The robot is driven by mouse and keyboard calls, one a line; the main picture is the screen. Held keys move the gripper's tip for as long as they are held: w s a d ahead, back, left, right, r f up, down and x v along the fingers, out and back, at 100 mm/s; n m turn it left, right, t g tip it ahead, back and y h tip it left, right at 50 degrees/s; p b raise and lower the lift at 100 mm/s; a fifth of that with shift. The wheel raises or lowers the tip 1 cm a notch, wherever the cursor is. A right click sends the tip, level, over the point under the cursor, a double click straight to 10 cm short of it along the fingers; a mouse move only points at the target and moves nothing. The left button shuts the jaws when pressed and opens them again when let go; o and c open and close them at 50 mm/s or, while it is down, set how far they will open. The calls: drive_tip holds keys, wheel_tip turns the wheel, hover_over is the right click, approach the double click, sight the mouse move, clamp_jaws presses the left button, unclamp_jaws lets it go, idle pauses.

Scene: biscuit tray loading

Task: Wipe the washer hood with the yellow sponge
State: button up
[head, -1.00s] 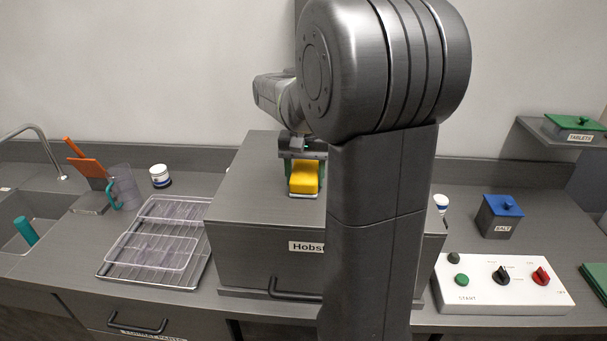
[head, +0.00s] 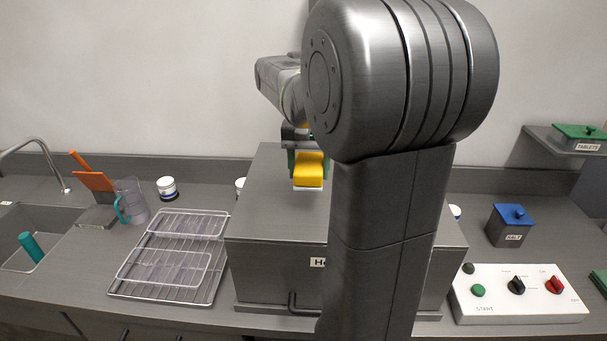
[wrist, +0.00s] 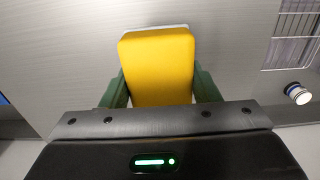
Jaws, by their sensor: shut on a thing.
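The yellow sponge (head: 308,170) has a white underside and sits between the green fingers of my gripper (head: 308,160). My gripper is shut on it; the wrist view also shows the sponge (wrist: 158,65) between the fingers (wrist: 158,90). The washer hood (head: 262,215) is a large grey box with a partly hidden label and a dark front handle (head: 292,303). The sponge is over the hood's top towards the back. I cannot tell whether it touches the surface. My arm hides much of the hood's right side.
A wire rack (head: 120,287) with clear trays stands left of the hood. A small jar (head: 240,184) stands close by its left side, another jar (head: 167,188) further left. A clear jug (head: 131,203) is near the sink. A control panel (head: 530,302) and salt box (head: 510,226) are right.

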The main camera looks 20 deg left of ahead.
drive_tip(key=shift+r, duration=1.1)
